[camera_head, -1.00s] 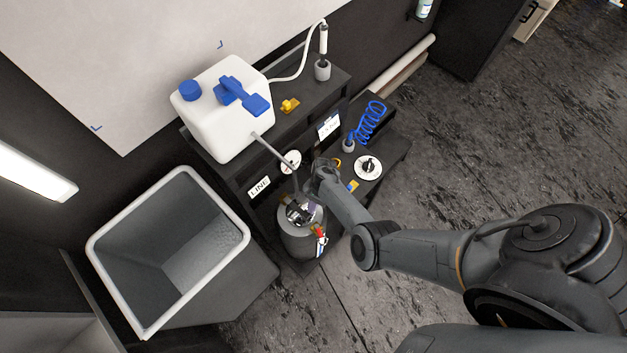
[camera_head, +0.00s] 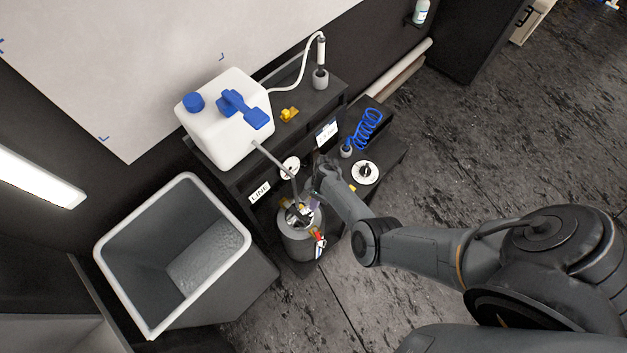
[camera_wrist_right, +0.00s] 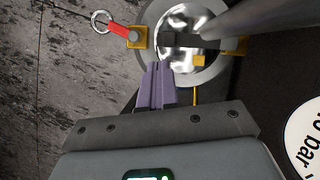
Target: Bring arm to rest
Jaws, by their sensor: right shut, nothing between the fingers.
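My right arm reaches in from the right in the head view, and its gripper (camera_head: 313,199) is at the top of a grey cylindrical pot (camera_head: 301,242). In the right wrist view the gripper's purple fingers (camera_wrist_right: 157,88) are together with nothing between them. Their tips are close to the pot's round metal rim (camera_wrist_right: 214,75); I cannot tell whether they touch it. A red tag with a ring (camera_wrist_right: 116,28) is at the pot's edge. A grey tube (camera_head: 275,160) comes down toward the pot. My left gripper is not in view.
A white jug (camera_head: 222,145) with blue fittings stands on a dark shelf behind. A large grey bin (camera_head: 236,228) is left of the pot. A white dial (camera_head: 365,172) and blue coiled hose (camera_head: 367,128) are to the right. Open floor (camera_head: 480,150) lies further right.

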